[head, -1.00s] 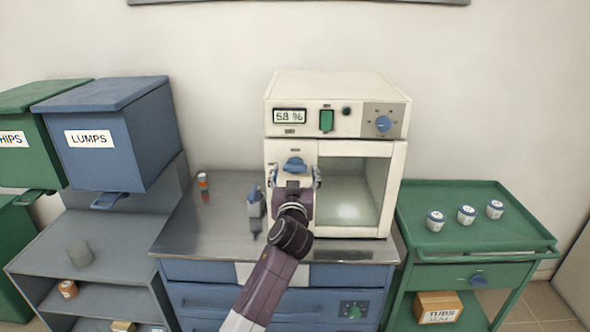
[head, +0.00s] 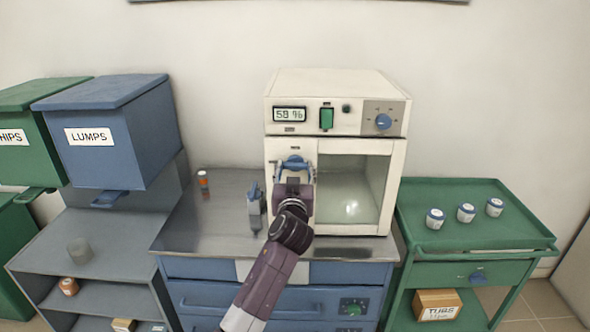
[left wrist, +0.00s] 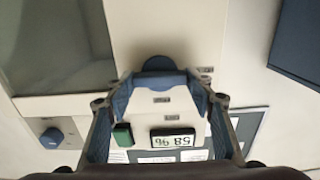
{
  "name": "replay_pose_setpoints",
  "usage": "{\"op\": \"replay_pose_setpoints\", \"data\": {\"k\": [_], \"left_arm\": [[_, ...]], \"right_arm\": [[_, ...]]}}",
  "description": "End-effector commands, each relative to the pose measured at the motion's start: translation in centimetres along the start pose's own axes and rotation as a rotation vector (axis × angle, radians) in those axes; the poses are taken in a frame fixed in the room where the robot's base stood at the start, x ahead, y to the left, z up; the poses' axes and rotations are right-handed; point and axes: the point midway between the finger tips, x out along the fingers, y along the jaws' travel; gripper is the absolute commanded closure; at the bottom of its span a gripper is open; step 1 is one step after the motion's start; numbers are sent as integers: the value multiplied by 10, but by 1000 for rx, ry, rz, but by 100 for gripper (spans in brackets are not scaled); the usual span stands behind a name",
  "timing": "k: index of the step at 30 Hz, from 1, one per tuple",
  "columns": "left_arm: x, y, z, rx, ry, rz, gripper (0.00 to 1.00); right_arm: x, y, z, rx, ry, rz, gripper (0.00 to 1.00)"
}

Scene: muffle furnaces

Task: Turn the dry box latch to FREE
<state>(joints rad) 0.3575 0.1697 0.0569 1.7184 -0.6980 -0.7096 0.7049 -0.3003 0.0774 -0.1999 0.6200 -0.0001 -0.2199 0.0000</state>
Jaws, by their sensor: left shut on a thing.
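The dry box (head: 338,132) is a white cabinet on the steel worktop. Its blue latch (head: 294,160) is on the pale left part of its lower front, and it also shows in the left wrist view (left wrist: 158,65). My left gripper (head: 294,167) reaches it from the front and below. Its blue-padded fingers are shut on the latch, one on each side, as the left wrist view shows. The latch's lower part is partly hidden by the fingers, and I cannot read the small labels near it. My right gripper is not in view.
A grey-blue tool (head: 254,200) stands left of my arm. A green cart (head: 470,245) with 3 small tubs is at right. Blue LUMPS bin (head: 115,150) is at left.

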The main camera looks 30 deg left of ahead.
Motion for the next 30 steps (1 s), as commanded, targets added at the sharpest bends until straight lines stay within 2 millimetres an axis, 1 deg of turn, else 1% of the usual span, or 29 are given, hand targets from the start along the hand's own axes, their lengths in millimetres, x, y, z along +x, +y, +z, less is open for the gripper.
{"op": "replay_pose_setpoints", "data": {"k": [5,11,30], "left_arm": [[0,0,0,64,-1,1,75],[0,0,0,204,-2,0,75],[0,1,-1,811,-1,1,75]], "right_arm": [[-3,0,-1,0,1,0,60],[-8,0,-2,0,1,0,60],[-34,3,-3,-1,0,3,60]]}}
